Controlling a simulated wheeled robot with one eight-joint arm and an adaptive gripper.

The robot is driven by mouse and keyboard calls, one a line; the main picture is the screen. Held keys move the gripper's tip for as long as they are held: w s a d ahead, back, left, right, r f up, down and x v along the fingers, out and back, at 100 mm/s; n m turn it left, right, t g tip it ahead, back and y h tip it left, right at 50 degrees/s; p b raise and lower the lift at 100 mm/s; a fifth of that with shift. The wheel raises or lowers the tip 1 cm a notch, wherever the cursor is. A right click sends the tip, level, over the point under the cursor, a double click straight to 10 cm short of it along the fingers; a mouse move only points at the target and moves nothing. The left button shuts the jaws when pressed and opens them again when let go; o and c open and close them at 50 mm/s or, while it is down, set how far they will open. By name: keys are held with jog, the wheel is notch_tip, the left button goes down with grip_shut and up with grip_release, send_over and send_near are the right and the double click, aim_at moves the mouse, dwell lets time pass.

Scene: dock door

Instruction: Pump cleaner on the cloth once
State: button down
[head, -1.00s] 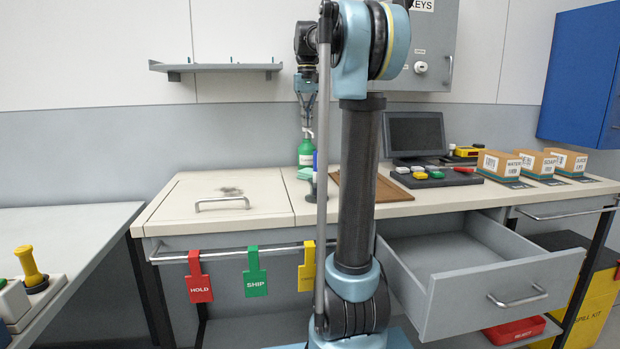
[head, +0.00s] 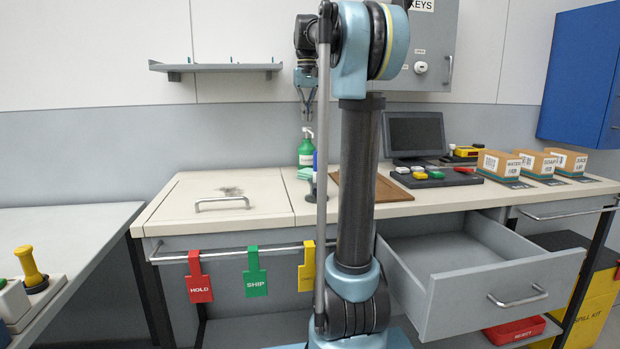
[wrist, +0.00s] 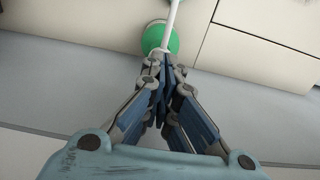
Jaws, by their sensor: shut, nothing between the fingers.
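The cleaner is a green bottle (head: 306,152) with a white pump head (head: 307,131), upright toward the back of the bench. In the wrist view the bottle (wrist: 154,37) and its white spout (wrist: 173,16) show beyond my fingertips. My gripper (head: 307,119) is shut and empty, pointing down just above the pump head with a small gap in the head view. In the wrist view its closed fingertips (wrist: 163,62) overlap part of the bottle.
A dark upright object and a blue item stand right of the cloth, partly behind my arm. A brown board (head: 388,187), a monitor (head: 414,134) and boxes (head: 501,163) are farther right. The bench lid (head: 225,193) at left is clear. A drawer (head: 495,290) stands open.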

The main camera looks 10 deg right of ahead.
notch_tip(320, 180, up, 6)
jog(key=shift+f, duration=0.1)
dwell(0.5)
